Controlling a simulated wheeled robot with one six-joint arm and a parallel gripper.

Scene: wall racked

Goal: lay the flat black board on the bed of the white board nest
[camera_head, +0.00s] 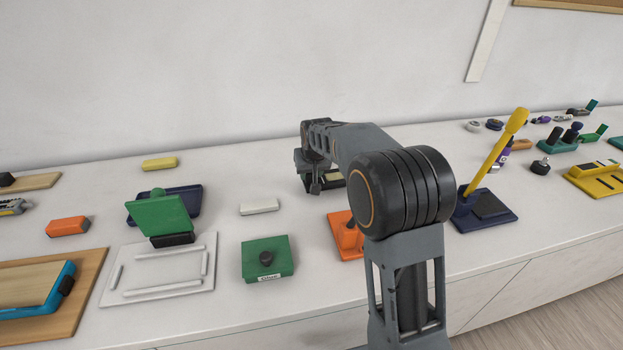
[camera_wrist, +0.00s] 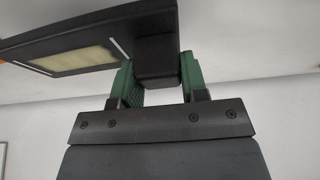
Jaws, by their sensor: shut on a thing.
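My gripper (camera_head: 316,182) is raised above the counter behind my arm. In the wrist view my gripper (camera_wrist: 157,68) has its green fingers shut on the black block of a flat black board (camera_wrist: 148,22). The board's visible face has a pale cream panel. In the head view only a little of the board shows beside my gripper, the rest hidden by my arm. The white board nest (camera_head: 208,285) lies on the counter at left, well apart from my gripper. It is a flat plate with raised white strips around a bare bed.
A green tilted stand (camera_head: 160,216) with a dark foot adjoins the nest's back edge. A green block (camera_head: 268,260) with a black knob is right of the nest. A wooden board (camera_head: 92,268) is left. An orange piece (camera_head: 342,240) and white block (camera_head: 259,207) lie nearer my arm.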

